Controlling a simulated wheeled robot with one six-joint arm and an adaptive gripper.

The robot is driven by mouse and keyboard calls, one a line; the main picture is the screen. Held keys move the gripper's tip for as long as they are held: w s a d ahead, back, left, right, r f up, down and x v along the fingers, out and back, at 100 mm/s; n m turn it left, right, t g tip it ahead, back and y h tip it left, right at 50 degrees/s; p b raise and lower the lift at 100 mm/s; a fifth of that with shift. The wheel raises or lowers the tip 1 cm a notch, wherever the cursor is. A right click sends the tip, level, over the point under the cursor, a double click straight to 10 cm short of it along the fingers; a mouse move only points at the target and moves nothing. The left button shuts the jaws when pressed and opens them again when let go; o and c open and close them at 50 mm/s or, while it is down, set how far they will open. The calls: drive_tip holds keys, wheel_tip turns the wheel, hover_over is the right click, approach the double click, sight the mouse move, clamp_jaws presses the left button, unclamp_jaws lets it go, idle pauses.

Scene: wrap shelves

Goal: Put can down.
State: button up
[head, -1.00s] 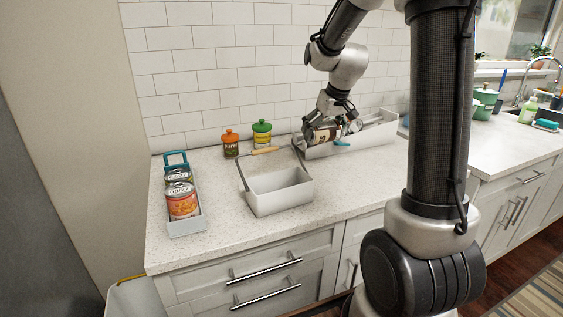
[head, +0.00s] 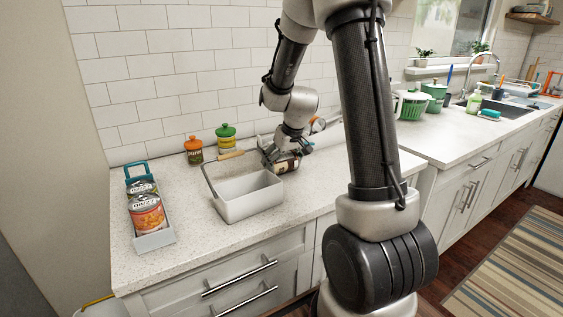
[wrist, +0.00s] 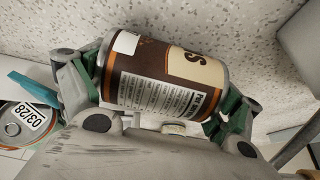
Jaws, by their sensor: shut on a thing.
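The can (wrist: 165,75) has a brown label with cream and white panels. My gripper (wrist: 165,100) is shut on it, one finger at each end, and the can lies on its side in the wrist view. In the head view the can (head: 287,163) is low over the counter, just right of the white caddy. My gripper (head: 283,158) partly covers it there. I cannot tell whether the can touches the counter.
The white caddy (head: 248,205) with a wooden handle stands empty beside the can. A grey holder (head: 155,240) with several cans is at the left. Orange-lidded (head: 194,152) and green-lidded (head: 226,139) jars stand by the wall. The counter front right of the caddy is clear.

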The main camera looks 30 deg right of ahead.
drive_tip(key=shift+f, duration=0.1)
drive_tip(key=o, duration=1)
